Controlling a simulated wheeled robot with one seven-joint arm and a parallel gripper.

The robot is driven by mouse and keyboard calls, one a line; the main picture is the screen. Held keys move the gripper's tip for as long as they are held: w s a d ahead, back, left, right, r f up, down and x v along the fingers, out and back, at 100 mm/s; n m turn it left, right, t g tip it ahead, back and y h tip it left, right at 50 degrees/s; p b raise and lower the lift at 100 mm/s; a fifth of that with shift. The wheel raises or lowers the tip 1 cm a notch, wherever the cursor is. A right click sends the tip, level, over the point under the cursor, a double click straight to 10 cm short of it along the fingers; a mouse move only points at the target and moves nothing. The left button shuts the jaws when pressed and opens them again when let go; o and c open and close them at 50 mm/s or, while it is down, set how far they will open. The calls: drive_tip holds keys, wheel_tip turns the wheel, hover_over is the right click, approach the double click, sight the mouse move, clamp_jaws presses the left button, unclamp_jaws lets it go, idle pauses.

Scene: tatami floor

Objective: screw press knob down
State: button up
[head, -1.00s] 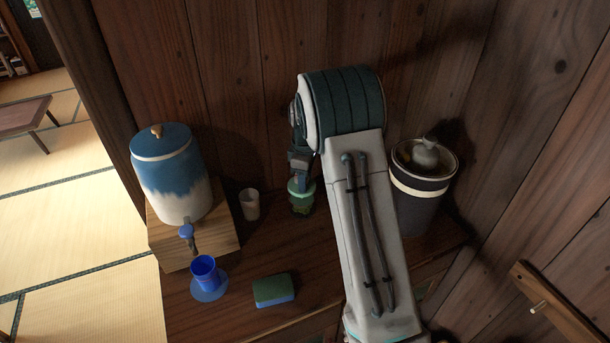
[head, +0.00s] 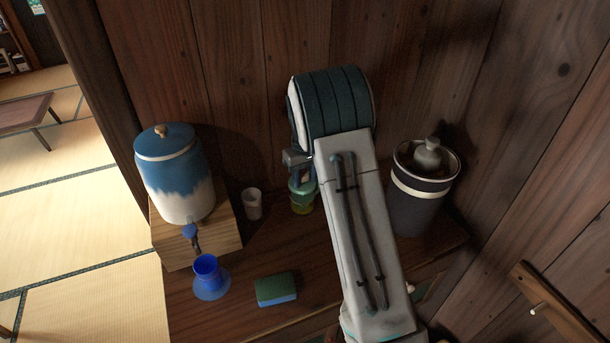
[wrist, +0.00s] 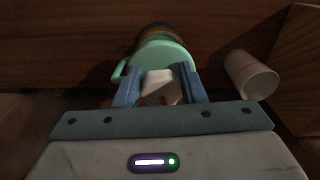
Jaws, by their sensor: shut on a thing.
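The screw press is a small jar with a pale green lid (head: 303,190) and a see-through green lower part. It stands upright on the wooden counter near the back wall, partly hidden by my arm. In the wrist view, the green lid (wrist: 165,52) has a small loop on its left side. The white knob (wrist: 158,82) lies between the two blue fingers of my gripper (wrist: 160,76), which is shut on it. In the head view, my gripper (head: 301,178) is directly above the lid, and the knob is hidden.
A white cup (head: 252,204) stands close left of the press. Further left are a blue-white dispenser (head: 175,180) on a wooden block and a blue cup (head: 207,270) on a saucer. A sponge (head: 276,290) lies in front; a dark lidded crock (head: 418,208) stands right.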

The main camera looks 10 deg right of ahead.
drive_tip(key=o, duration=0.5)
drive_tip(key=shift+s+d+f, duration=0.15)
drive_tip(key=shift+s+f, duration=0.2)
drive_tip(key=shift+f, duration=0.3)
drive_tip(key=shift+o, duration=1.3)
drive_tip(key=shift+w+d+r, duration=0.1)
drive_tip(key=shift+d+r, duration=0.05)
drive_tip(key=shift+r, duration=0.15)
drive_tip(key=shift+w+r+p, duration=0.1)
drive_tip(key=shift+r+p, duration=0.25)
drive_tip(key=shift+p, duration=0.15)
drive_tip(key=shift+w+r+p, duration=0.1)
drive_tip(key=shift+r+p, duration=2.25)
drive_tip(key=shift+r, duration=1.7)
